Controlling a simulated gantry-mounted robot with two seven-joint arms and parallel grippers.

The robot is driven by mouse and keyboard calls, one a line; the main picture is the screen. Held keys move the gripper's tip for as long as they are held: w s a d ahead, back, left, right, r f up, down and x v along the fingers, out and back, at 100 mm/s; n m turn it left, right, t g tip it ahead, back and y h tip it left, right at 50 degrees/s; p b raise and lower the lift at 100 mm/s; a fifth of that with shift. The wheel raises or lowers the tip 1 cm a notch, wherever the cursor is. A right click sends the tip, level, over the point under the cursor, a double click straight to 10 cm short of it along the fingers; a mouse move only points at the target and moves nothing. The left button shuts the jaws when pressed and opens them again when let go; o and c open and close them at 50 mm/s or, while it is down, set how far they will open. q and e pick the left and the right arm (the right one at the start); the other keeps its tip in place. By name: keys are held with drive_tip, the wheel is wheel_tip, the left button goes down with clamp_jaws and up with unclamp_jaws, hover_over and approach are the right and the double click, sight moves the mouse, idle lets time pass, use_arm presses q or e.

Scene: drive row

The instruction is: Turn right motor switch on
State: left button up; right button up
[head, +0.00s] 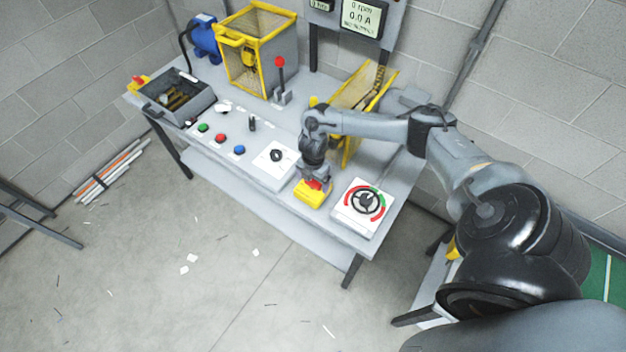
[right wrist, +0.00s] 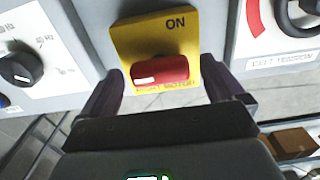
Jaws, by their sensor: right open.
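The right motor switch is a yellow plate (right wrist: 130,42) with a red handle (right wrist: 160,71) and the word ON at its upper right. The handle lies nearly level, its white mark at the left end. In the head view the yellow switch (head: 312,196) sits at the table's front edge, partly covered by my right gripper (head: 317,178). In the right wrist view that gripper (right wrist: 161,86) is open, with a dark finger on either side of the handle and clear gaps to it. Whether the fingertips reach the handle's depth is unclear. My left gripper is not in view.
A white dial panel (head: 275,160) with a black knob is left of the switch. A handwheel with a red and green scale (head: 366,202) is to its right. Yellow guards (head: 363,95) stand behind my arm. The floor in front is open.

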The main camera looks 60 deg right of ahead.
drive_tip(key=c, duration=1)
drive_tip(key=shift+r+m+p, duration=0.2)
drive_tip(key=shift+m+p, duration=0.7)
drive_tip(key=shift+p, duration=0.4)
drive_tip(key=shift+c, duration=0.2)
drive_tip(key=m+p, duration=0.7)
drive_tip(key=shift+a, duration=0.1)
drive_tip(key=m+p, duration=0.4)
drive_tip(key=m, duration=0.1)
drive_tip(key=shift+f+m+p, duration=0.15)
drive_tip(key=shift+m+p, duration=0.7)
drive_tip(key=shift+m, duration=1.35)
drive_tip(key=o, duration=1)
